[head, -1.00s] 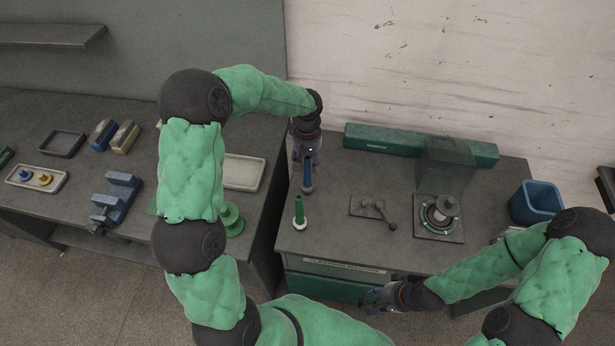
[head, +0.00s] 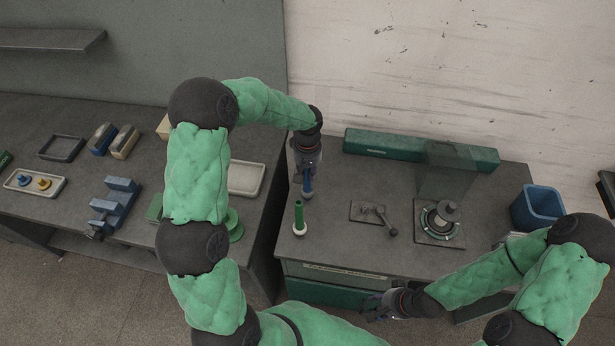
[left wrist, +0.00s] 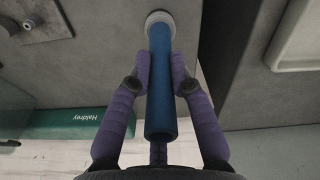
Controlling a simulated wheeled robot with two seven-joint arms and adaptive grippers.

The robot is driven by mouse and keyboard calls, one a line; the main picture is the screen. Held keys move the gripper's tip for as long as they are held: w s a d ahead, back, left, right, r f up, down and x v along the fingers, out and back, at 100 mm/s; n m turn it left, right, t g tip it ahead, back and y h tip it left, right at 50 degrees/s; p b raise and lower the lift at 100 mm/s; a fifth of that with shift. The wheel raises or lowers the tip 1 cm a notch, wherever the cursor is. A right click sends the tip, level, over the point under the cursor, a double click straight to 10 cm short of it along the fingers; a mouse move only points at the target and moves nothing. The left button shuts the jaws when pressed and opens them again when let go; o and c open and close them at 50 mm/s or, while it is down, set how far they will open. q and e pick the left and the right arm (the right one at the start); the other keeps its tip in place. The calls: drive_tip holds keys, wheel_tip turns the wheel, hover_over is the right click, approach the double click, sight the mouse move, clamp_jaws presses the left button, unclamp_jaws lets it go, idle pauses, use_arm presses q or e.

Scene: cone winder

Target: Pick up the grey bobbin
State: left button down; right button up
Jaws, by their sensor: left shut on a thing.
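My left gripper (head: 307,180) is over the left part of the right-hand table and points down. It is shut on a blue tube (left wrist: 161,90) with a pale grey round foot (left wrist: 160,20). The two purple fingers press on the tube's sides in the left wrist view. The tube (head: 307,186) is partly hidden by the gripper in the head view. A green tube on a white foot (head: 299,218) stands upright just in front. A grey round piece (head: 447,208) sits on the winder plate; I cannot tell if it is a bobbin. My right gripper (head: 374,306) is open and empty at the table's front.
A lever block (head: 367,212) is right of the green tube. The winder plate (head: 438,238) has a clear guard (head: 447,172) behind it. A green bar (head: 400,146) lies along the back. A blue bin (head: 538,206) stands at the right. The left table holds trays and blocks.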

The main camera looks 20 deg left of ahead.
use_arm(q)
drive_tip(key=shift+r, duration=0.15)
drive_tip(key=shift+r, duration=0.2)
drive_tip(key=r, duration=0.3)
drive_tip(key=shift+s+a+r+p, duration=0.15)
drive_tip(key=shift+a+r+p, duration=0.05)
drive_tip(key=shift+a+p, duration=0.15)
drive_tip(key=s+a+r+p, duration=0.3)
drive_tip(key=s+a+r, duration=0.1)
drive_tip(key=r, duration=0.3)
drive_tip(key=s+a+r+p, duration=0.3)
drive_tip(key=s+a+r, duration=0.2)
drive_tip(key=r, duration=0.3)
drive_tip(key=shift+s, duration=0.45)
drive_tip(key=shift+d, duration=0.1)
